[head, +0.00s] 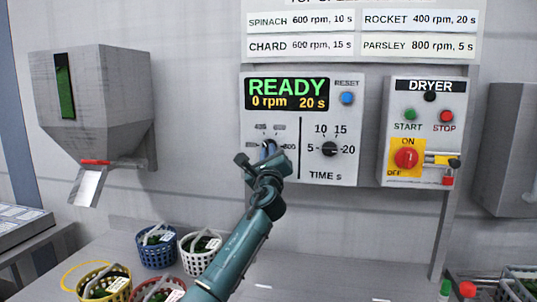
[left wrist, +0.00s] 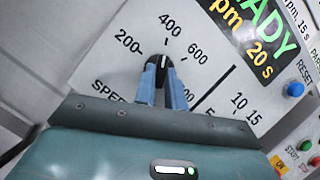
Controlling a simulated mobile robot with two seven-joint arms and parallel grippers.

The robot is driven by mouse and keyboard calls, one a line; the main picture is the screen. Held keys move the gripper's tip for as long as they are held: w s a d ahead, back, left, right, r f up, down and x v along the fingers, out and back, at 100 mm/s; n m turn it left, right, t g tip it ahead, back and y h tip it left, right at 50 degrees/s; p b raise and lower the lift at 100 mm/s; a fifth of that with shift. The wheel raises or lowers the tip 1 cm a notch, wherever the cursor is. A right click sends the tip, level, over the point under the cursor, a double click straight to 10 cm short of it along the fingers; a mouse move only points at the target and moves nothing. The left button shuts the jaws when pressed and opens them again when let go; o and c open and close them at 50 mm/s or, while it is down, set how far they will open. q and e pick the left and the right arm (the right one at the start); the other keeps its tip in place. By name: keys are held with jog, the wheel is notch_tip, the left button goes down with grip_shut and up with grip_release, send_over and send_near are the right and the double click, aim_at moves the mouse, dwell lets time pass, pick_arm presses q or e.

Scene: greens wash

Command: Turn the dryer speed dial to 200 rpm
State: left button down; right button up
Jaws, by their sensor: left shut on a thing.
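The speed dial (left wrist: 160,66) is a black knob with a white mark, on a white panel printed 200, 400 and 600. In the left wrist view its white mark points roughly toward 400. My left gripper (head: 268,152) is at the dial in the head view, hiding most of it. In the left wrist view its blue fingers (left wrist: 164,80) are closed on the knob from both sides. The display (head: 287,94) reads READY, 0 rpm, 20 s. My right gripper is not in view.
The time dial (head: 329,149) is to the right, with the blue reset button (head: 347,98) above it. The dryer switch box (head: 428,130) is further right. A grey hopper (head: 95,100) hangs at left. Baskets of greens, such as a white one (head: 198,256), stand below.

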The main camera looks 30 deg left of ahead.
pick_arm(q)
jog(key=shift+n, duration=0.3)
jog(key=n+g, duration=0.1)
jog(key=n, duration=0.3)
jog(key=n+g+y+p, duration=0.1)
jog(key=n+g, duration=0.1)
jog(key=n, duration=0.2)
jog(key=r+n+g+p, duration=0.1)
jog(key=n+g, duration=0.1)
jog(key=n, duration=0.2)
jog(key=shift+w+d+n, duration=0.1)
jog(key=shift+d+n, duration=0.15)
jog(key=shift+n, duration=0.15)
jog(key=shift+p, duration=0.35)
jog(key=c, duration=1.5)
grip_release()
jog(key=shift+o, duration=0.2)
